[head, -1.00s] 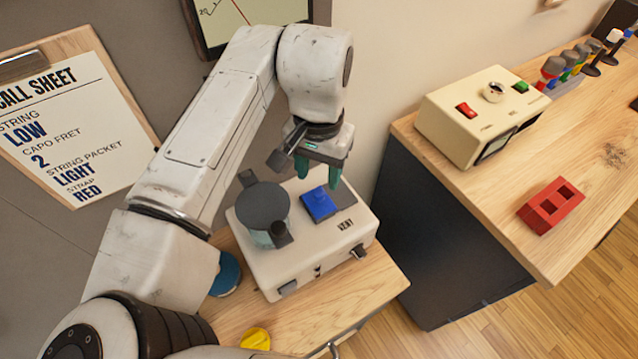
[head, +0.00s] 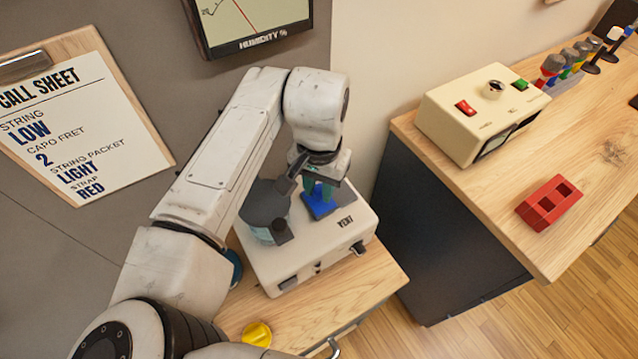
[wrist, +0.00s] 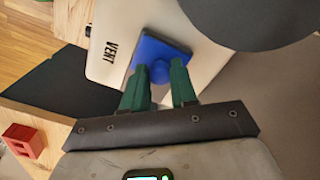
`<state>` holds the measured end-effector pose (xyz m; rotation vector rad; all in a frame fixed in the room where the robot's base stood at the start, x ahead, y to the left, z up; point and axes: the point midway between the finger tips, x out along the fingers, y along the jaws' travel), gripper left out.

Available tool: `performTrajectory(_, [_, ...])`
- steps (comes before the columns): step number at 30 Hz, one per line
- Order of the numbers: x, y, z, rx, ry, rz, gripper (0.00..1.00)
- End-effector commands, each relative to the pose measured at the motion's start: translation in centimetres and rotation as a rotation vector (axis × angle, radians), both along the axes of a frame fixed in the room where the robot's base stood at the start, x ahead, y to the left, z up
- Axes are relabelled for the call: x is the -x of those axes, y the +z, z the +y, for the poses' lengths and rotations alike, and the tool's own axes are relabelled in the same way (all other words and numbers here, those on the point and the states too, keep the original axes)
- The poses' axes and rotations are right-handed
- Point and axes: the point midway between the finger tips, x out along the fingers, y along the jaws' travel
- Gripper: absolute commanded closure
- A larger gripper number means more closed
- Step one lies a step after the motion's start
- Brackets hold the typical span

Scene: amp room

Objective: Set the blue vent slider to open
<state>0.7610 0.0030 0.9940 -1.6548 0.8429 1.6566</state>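The blue vent slider (head: 321,208) sits on the top of a cream box marked VENT (head: 352,247). In the wrist view the slider (wrist: 150,48) is a flat blue plate with a round knob, close to the VENT lettering. My gripper (head: 319,190) is low over the slider, pointing down. In the wrist view its two green fingers (wrist: 160,70) stand apart on either side of the knob. Whether they touch it is unclear. In the head view my gripper and wrist hide part of the slider and the knob.
A dark-lidded vessel (head: 266,207) stands on the box just left of my gripper. A yellow knob (head: 257,334) is at the bench front. On the right bench are a cream device (head: 478,118) and a red block (head: 549,202). A call sheet (head: 75,130) hangs at left.

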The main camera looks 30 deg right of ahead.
Motion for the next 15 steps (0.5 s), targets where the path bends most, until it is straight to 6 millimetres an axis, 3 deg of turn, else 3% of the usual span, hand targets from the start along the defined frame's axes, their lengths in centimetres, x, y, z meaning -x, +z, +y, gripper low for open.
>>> performTrajectory(8, [0.01, 0.02, -0.01, 0.000, 0.000, 0.000, 1.00])
performTrajectory(15, [0.02, 0.03, -0.01, 0.000, 0.000, 0.000, 1.00])
